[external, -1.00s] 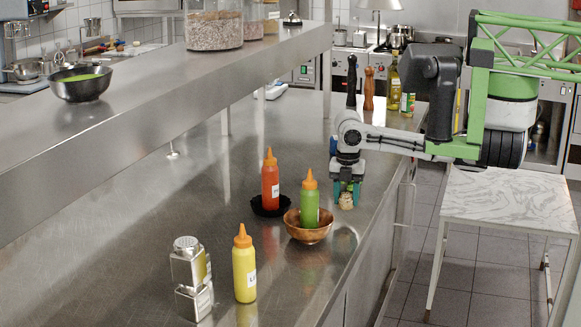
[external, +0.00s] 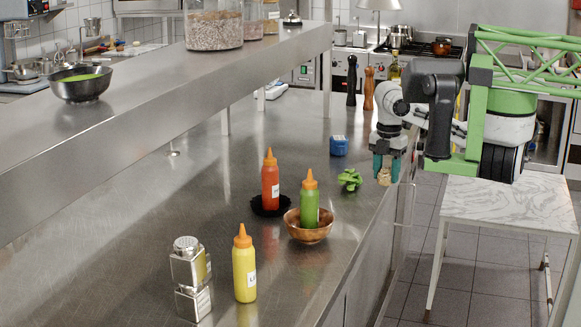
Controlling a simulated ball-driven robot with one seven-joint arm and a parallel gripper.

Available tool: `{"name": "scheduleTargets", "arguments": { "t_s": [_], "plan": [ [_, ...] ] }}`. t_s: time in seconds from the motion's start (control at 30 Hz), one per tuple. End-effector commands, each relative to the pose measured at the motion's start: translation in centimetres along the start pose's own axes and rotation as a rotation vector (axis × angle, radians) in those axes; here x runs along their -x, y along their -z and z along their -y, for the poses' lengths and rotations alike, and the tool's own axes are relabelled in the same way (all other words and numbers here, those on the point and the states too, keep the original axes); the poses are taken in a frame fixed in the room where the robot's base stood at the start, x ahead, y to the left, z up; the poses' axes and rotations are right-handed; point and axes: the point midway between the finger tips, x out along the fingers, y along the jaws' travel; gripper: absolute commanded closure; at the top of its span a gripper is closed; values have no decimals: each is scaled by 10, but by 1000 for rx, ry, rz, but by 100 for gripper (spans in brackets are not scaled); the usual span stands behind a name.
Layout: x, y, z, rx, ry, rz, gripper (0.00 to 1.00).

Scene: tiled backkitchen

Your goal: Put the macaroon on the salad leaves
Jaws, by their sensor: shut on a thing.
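The small beige macaroon (external: 384,178) is between the teal fingertips of my gripper (external: 386,168), near the counter's right edge. My gripper is shut on it and points down. The macaroon appears raised, but its exact height over the counter is hard to judge. The bright green salad leaves (external: 350,180) lie on the steel counter just left of my gripper, apart from the macaroon in the picture.
A blue box (external: 339,146) sits behind the leaves. In front are a copper bowl (external: 307,233) with a green bottle (external: 309,205), and a red bottle (external: 270,182) on a black dish. Pepper mills (external: 369,88) stand behind. A raised shelf (external: 150,110) runs along the left.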

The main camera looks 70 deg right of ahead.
Motion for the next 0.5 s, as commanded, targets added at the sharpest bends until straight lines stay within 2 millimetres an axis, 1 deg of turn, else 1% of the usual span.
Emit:
{"name": "scheduleTargets", "arguments": {
  "t_s": [0.03,0.2,0.3,0.4,0.5],
  "plan": [
    [-4,-16,-9,-122,1,3,83],
    [8,-64,-35,-560,-1,0,83],
    [19,-87,-47,-800,-3,0,83],
    [30,-106,-56,-1003,-3,-2,83],
    [40,-119,-62,-1159,-4,-3,83]
  ]
}}
